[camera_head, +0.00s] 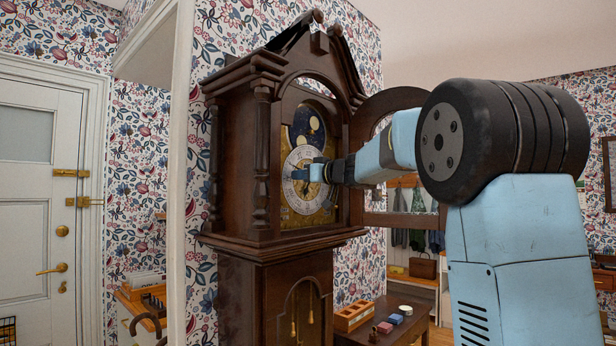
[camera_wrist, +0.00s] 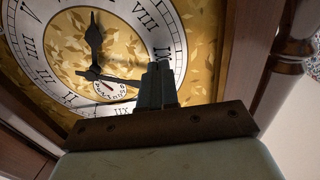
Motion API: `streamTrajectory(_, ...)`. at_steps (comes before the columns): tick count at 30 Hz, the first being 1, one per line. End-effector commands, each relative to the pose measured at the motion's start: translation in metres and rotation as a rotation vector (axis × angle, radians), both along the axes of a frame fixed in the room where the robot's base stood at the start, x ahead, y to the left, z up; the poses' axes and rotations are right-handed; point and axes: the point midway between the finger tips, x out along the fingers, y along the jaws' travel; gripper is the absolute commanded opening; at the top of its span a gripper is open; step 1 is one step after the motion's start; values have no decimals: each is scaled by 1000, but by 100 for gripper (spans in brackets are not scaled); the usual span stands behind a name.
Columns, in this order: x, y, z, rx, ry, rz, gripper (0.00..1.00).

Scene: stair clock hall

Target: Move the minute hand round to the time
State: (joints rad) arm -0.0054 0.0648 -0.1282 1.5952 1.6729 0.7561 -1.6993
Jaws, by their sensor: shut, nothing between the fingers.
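The tall dark-wood clock (camera_head: 263,262) stands by the papered wall, its round dial (camera_head: 291,197) exposed. In the wrist view the dial (camera_wrist: 60,42) appears turned around, with a gold centre and a white numeral ring. One dark hand (camera_wrist: 94,35) points up in that picture. The other, which looks like the minute hand (camera_wrist: 118,79), runs right towards my fingertips. My gripper (camera_wrist: 157,72) is shut and empty, its fingers in front of the dial near that hand's outer end. I cannot tell whether they touch it. My gripper (camera_head: 306,173) also covers part of the dial in the head view.
The clock's glazed door (camera_head: 362,125) is swung open to the right, close to my arm. A wooden side of the case (camera_wrist: 255,60) is near the gripper. A low table (camera_head: 385,335) with a wooden tray (camera_head: 352,316) and small blocks stands below right.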

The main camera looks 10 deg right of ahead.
Motion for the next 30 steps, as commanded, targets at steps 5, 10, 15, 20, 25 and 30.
streamTrajectory(5,2,2,0,0,0,0,0)
streamTrajectory(10,2,2,0,0,0,0,0)
streamTrajectory(15,2,1,2,0,-1,0,0)
streamTrajectory(20,3,0,7,-1,-2,-1,0)
streamTrajectory(25,4,-2,13,1,-1,-1,0)
streamTrajectory(30,4,-2,14,-1,-1,0,0)
